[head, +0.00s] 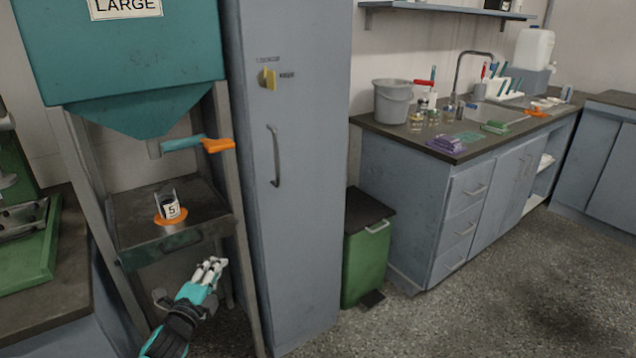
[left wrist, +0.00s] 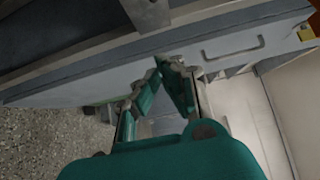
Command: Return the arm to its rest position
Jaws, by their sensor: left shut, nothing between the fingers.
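My left gripper (head: 215,266) is in front of the lower part of the hopper stand in the head view, below its small shelf. Its fingers are shut and empty. In the left wrist view the teal fingers (left wrist: 166,70) come together near the middle, with the blue-grey cabinet beyond them. My right gripper is not in view.
A teal hopper (head: 130,60) labelled LARGE stands over a metal shelf (head: 205,208) with a cup marked 5 (head: 171,211) on an orange base. A tall grey cabinet (head: 290,180) stands to the right, then a green bin (head: 366,255). Open floor (head: 470,310) lies in front.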

